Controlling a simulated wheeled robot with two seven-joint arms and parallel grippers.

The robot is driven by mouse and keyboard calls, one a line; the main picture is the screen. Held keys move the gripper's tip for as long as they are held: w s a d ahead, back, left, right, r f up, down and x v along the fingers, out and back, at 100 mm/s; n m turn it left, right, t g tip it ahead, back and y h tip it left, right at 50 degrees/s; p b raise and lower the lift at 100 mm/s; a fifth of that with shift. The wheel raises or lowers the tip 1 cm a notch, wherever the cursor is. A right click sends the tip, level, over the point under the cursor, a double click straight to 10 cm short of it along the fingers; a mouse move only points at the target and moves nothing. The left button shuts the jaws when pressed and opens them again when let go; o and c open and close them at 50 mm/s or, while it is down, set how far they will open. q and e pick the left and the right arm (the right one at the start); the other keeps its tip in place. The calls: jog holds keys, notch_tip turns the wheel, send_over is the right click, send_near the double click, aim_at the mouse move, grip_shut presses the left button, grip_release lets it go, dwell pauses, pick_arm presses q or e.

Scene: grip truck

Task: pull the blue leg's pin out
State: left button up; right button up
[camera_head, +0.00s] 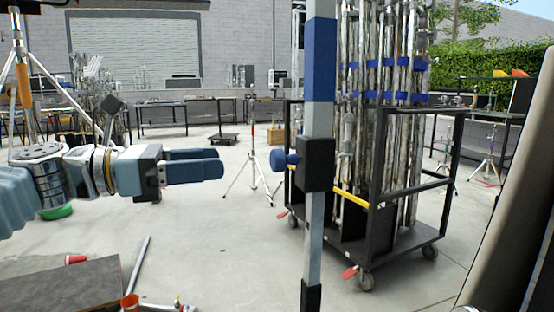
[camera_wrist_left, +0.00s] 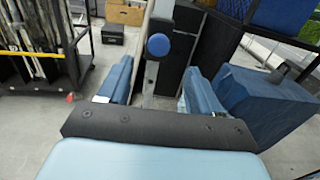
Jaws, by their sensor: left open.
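The blue leg (camera_head: 320,58) is an upright grey square pole with a blue band, close in front of me in the head view. A black collar (camera_head: 317,164) sits on it. The pin's round blue knob (camera_head: 284,160) sticks out from the collar's left side. My left gripper (camera_head: 221,162) is open and empty, left of the knob at about its height, with a gap between. In the left wrist view the knob (camera_wrist_left: 158,45) shows ahead, between the two blue fingers of the gripper (camera_wrist_left: 158,78). The pin's shaft is hidden behind the knob. My right gripper is not in view.
A black wheeled cart (camera_head: 372,222) full of metal stands is behind the leg. The floor between gripper and cart is mostly clear.

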aim_at(272, 158)
pick_arm(q)
jog(key=x, duration=1.1)
jog(key=shift+w+d+f, duration=0.1)
jog(key=shift+d, duration=0.1)
grip_shut()
